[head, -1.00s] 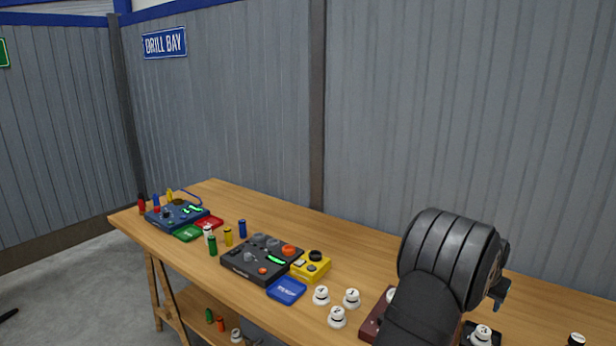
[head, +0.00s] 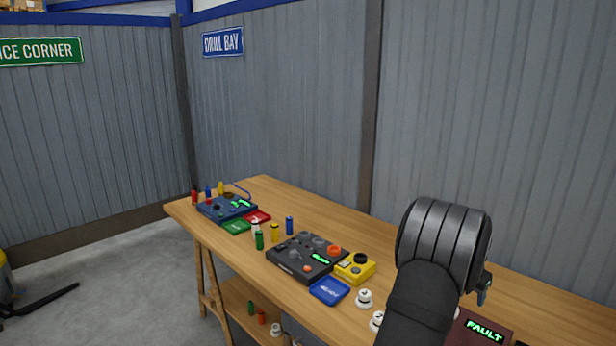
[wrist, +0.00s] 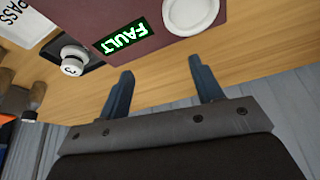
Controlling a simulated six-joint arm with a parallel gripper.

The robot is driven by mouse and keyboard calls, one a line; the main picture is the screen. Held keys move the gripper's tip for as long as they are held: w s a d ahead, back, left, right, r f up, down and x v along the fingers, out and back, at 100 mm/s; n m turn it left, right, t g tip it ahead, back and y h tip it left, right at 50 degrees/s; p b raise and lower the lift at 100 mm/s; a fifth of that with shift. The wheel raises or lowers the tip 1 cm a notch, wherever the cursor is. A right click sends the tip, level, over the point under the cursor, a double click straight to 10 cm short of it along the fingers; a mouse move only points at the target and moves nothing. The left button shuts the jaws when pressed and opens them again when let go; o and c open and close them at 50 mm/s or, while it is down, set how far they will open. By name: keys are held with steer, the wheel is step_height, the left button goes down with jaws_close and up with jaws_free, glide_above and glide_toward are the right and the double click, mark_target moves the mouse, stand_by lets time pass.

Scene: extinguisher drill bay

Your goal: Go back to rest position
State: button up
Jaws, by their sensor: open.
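My gripper (wrist: 163,88) shows in the wrist view with its two dark fingers spread apart and nothing between them. It is over the wooden table (wrist: 160,78), next to a maroon box with a lit green FAULT display (wrist: 122,36). In the head view my arm rises at the lower right, in front of the table (head: 330,225). The gripper's tip (head: 484,290) just shows at the arm's right edge. The maroon FAULT box (head: 484,330) lies below it, partly cut off by the frame.
A black control box (head: 305,258), a yellow box (head: 355,268) and a blue READY tray (head: 329,290) stand mid-table. White numbered knobs (head: 364,298) are near the arm. A blue box (head: 227,208) and coloured cylinders stand at the far left. In the wrist view, a knob (wrist: 72,62) sits beside the maroon box.

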steer(key=w+f, duration=0.1)
steer(key=w+a+f, duration=0.1)
steer(key=w+a, duration=0.1)
steer(key=w, duration=0.1)
steer(key=shift+w+f, duration=0.1)
steer(key=shift+f, duration=0.3)
steer(key=f, duration=0.3)
steer(key=shift+w+a+f, duration=0.15)
steer(key=shift+w, duration=0.25)
steer(key=shift+f, duration=0.6)
steer(key=o, duration=0.8)
steer(key=shift+o, duration=0.4)
steer(key=s+a+r+n, duration=0.4)
steer(key=a+r+n, duration=0.5)
steer(key=r+n, duration=0.1)
steer(key=shift+a+n+g, duration=0.2)
steer(key=shift+n+g, duration=0.1)
steer(key=s+a+r+n, duration=0.6)
steer(key=a+n, duration=0.1)
steer(key=n, duration=0.2)
steer(key=s+x, duration=0.1)
steer(key=x, duration=0.8)
steer(key=shift+w+d+f+g+h, duration=0.2)
steer(key=shift+w+d+g+h, duration=0.1)
steer(key=shift+d+h, duration=0.15)
